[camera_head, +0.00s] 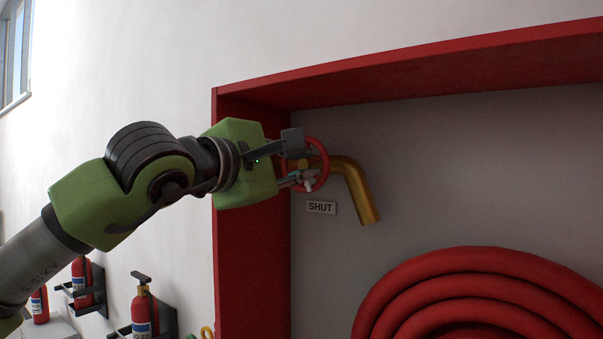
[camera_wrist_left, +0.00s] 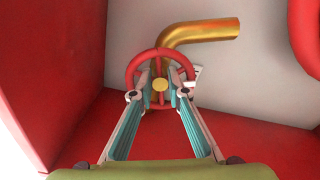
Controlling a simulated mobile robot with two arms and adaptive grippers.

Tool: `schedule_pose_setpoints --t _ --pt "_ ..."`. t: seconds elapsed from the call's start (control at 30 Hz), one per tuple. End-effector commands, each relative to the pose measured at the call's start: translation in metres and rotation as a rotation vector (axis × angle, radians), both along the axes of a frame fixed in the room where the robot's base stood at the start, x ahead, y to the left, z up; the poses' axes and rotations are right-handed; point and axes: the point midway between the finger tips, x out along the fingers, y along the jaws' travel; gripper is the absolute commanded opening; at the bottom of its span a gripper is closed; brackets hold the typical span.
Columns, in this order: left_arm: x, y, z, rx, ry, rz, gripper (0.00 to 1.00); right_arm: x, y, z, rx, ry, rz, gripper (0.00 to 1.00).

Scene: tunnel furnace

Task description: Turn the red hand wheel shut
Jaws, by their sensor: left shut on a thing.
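The red hand wheel (camera_head: 322,155) sits on a bent brass pipe (camera_head: 355,185) inside the red cabinet. In the left wrist view the wheel (camera_wrist_left: 161,51) faces me, with a brass hub (camera_wrist_left: 159,85) at its middle. My left gripper (camera_head: 300,163) reaches in from the left and is shut on the wheel. In the left wrist view its two fingers (camera_wrist_left: 159,94) lie at the left and right of the wheel's lower part, with the hub between them. A small sign reading SHUT (camera_head: 321,207) is below the wheel. My right gripper is not in view.
The red cabinet frame (camera_head: 230,250) has a side wall close to my left gripper and a top panel above it. A coiled red hose (camera_head: 440,275) fills the lower right. Fire extinguishers (camera_head: 143,307) stand at lower left. The grey back wall right of the pipe is clear.

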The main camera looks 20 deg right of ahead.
Motion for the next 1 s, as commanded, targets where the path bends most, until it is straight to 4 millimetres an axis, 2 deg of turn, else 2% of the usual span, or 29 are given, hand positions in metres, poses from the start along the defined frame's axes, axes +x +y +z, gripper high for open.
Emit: schedule_pose_setpoints --t 0.43,1.0 --pt "-0.0002 -0.0007 -0.0032 0.178 -0.225 -0.001 0.0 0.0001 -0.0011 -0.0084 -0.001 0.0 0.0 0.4" --pt "-0.0004 -0.0011 -0.0038 0.223 -0.279 -0.001 0.0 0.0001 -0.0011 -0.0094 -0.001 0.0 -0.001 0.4"
